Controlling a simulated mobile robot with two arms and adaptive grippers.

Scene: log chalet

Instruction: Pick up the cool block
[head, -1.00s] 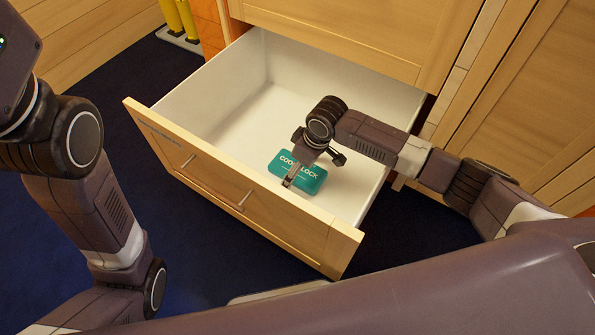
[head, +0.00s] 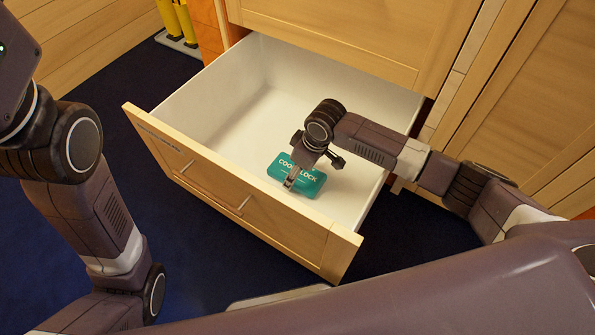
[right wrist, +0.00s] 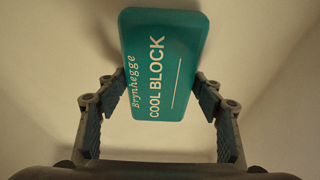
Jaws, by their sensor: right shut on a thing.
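The cool block (head: 310,182) is a teal slab with white lettering, inside the open white drawer (head: 250,110). My right gripper (head: 290,178) reaches down into the drawer and is shut on the block. In the right wrist view the cool block (right wrist: 162,65) sits between the two fingers of my right gripper (right wrist: 160,95), one at each long side. Whether the block touches the drawer floor is hard to tell. My left arm shows at the left of the head view, but its gripper is out of the picture.
The drawer's wooden front (head: 235,195) stands between my body and the block. Wooden cabinet doors (head: 360,35) rise behind the drawer. A yellow object (head: 177,20) stands on the floor at the back left.

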